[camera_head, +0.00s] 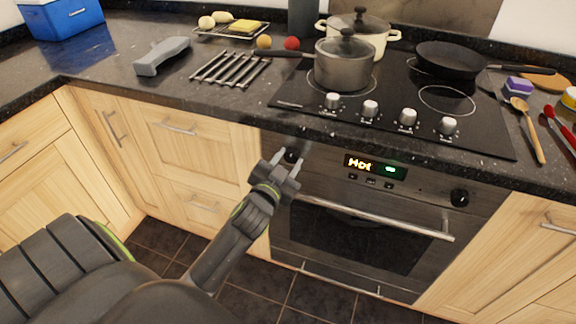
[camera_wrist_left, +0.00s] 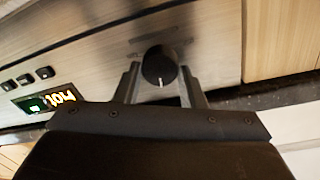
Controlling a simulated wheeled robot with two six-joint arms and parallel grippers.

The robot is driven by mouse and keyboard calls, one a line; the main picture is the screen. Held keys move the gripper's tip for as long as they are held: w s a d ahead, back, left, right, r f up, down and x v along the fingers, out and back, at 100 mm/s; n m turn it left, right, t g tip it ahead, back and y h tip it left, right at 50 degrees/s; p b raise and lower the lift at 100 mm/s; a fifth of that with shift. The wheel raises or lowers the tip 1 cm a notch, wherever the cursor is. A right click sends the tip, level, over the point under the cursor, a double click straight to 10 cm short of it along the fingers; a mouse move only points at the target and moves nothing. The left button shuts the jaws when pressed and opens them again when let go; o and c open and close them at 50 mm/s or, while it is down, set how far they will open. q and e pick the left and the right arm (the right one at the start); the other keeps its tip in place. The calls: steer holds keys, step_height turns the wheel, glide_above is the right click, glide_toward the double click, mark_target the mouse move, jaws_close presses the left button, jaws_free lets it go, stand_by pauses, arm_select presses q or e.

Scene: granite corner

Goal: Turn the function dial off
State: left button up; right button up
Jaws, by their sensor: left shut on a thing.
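A round black dial (camera_head: 291,156) sits at the left end of the oven's front panel, left of the lit display. It also shows in the left wrist view (camera_wrist_left: 160,66), with a short white mark on its face toward the picture's lower side. My left gripper (camera_head: 290,154) reaches the panel from below, its fingers on either side of this dial. In the left wrist view the two fingers (camera_wrist_left: 160,82) flank the dial, shut on it. A second black dial (camera_head: 460,197) sits at the panel's right end. My right gripper is not in view.
The oven display (camera_head: 375,166) reads "Hot" beside a green sign, with small buttons below. The oven handle (camera_head: 375,217) runs under the panel. Above are the counter edge and hob knobs (camera_head: 370,108). A pot (camera_head: 344,65) and a pan (camera_head: 455,60) stand on the hob.

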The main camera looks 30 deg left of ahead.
arm_select(q)
steer(key=shift+n+b, duration=0.4)
steer(key=shift+n, duration=0.8)
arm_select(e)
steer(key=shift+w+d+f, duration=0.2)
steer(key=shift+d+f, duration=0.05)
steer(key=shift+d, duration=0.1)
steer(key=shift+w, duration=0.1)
arm_select(q)
steer(key=o, duration=0.9)
steer(key=shift+o, duration=0.4)
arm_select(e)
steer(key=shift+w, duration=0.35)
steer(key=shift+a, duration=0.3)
